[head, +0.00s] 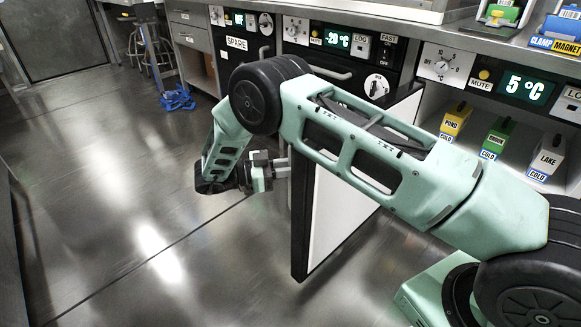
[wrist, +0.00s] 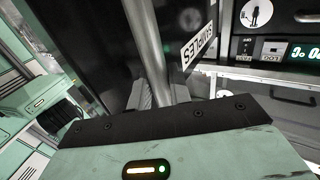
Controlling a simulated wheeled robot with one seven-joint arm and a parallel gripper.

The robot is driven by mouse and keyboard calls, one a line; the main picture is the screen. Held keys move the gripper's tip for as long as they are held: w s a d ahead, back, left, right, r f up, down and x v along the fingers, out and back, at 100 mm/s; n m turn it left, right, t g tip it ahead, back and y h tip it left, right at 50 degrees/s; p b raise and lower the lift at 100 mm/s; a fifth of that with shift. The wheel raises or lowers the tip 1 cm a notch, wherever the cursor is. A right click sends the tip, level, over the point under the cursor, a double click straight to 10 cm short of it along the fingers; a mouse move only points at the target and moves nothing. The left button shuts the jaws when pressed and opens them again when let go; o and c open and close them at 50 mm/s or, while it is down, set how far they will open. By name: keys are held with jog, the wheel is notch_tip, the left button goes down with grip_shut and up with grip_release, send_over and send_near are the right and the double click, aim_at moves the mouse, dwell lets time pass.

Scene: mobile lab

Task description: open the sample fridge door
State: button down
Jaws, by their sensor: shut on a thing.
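The sample fridge door (head: 335,205) stands wide open, swung out from the counter front, its white inner face and dark edge showing in the head view. The open fridge (head: 480,105) is at the right under a 5 °C display (head: 525,87). My gripper (head: 268,171) is at the door's outer side, partly beyond its edge. In the wrist view my gripper (wrist: 158,95) is shut on the grey bar handle (wrist: 153,50). The dark outer face of the door carries a SAMPLES label (wrist: 198,45). My arm hides part of the door's top.
Yellow, green and white sample boxes marked POND (head: 455,122), BROOK (head: 495,139) and LAKE (head: 547,158) stand inside the fridge. A stool (head: 150,45) and a blue item (head: 177,99) are at the back. The floor (head: 120,190) left of the door is clear.

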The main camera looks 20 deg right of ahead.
jog(key=shift+d, duration=0.2)
jog(key=c, duration=1.3)
grip_release()
jog(key=shift+c, duration=0.2)
jog(key=b+v, duration=0.1)
jog(key=v, duration=1.1)
jog(key=shift+w, duration=0.1)
